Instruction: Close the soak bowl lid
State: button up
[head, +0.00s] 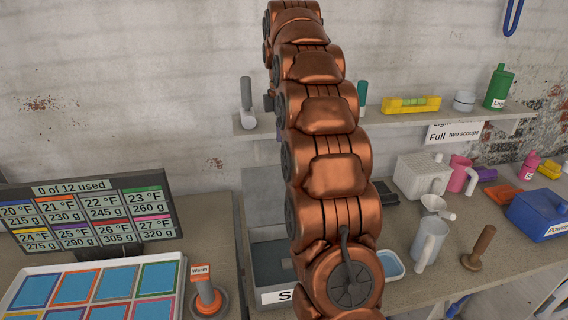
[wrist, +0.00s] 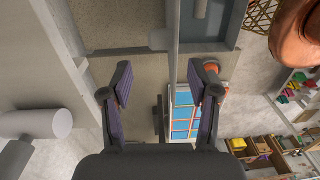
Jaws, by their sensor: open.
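The soak bowl (head: 270,262) is a grey open bin on the bench in the head view, partly hidden behind my copper arm. Its front label shows only an "S". A flat grey panel (head: 262,195), which looks like its raised lid, stands upright behind it. In the wrist view, a grey bin that looks like the bowl (wrist: 208,47) shows at the top. My gripper (wrist: 163,85) is open with nothing between its fingers. The head view hides the gripper behind the arm, so I cannot tell its exact distance from the lid.
An orange-based "Warm" knob (head: 206,298) and a tray of coloured squares (head: 95,290) are left of the bowl. A wall shelf (head: 400,117) runs above. A blue-rimmed dish (head: 391,265), a jug (head: 429,243) and a wooden-handled tool (head: 481,245) stand to the right.

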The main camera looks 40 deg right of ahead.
notch_tip(320, 180, down, 3)
jog(key=shift+s+r+b, duration=0.15)
jog(key=shift+r+b, duration=0.05)
jog(key=shift+b, duration=0.45)
jog(key=shift+a+f+p, duration=0.1)
jog(key=shift+f+p, duration=0.95)
jog(key=shift+f, duration=1.45)
grip_shut()
